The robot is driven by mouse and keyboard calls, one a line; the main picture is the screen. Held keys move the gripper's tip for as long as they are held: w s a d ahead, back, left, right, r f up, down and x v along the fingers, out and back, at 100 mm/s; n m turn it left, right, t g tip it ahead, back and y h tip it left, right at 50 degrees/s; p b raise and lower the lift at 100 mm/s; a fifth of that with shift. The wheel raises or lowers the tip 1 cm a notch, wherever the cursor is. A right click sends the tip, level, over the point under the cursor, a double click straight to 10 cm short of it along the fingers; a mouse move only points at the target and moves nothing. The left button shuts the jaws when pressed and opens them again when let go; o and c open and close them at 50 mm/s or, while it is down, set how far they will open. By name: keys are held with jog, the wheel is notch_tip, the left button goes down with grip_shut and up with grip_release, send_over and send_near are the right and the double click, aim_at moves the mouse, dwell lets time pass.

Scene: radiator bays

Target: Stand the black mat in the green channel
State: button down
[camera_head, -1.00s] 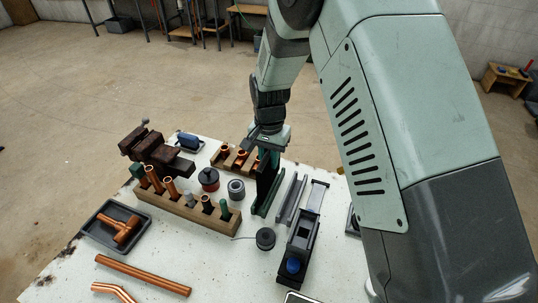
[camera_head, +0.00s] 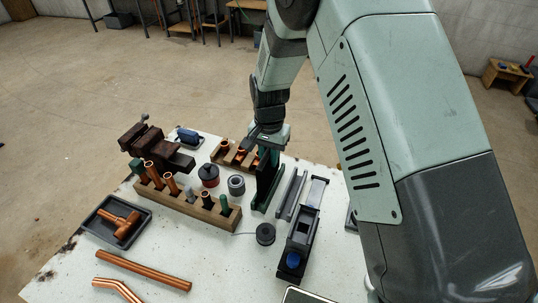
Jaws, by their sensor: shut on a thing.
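My gripper (camera_head: 268,148) points down at the back middle of the table, shut on the black mat (camera_head: 267,175). The mat is a thin dark slab held upright on edge. Its lower edge is at the narrow green channel (camera_head: 260,207), whose wall shows along the bottom. From this view I cannot tell whether the mat rests on the channel floor or is still slightly above it. The fingertips are mostly hidden against the dark mat.
A grey channel (camera_head: 291,196) and a black device with a blue knob (camera_head: 292,260) lie just right. A wooden pipe rack (camera_head: 185,205) stands left.

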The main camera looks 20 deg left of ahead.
jog(key=shift+f, duration=1.35)
jog(key=c, duration=0.9)
grip_release()
jog(key=shift+r, duration=3.55)
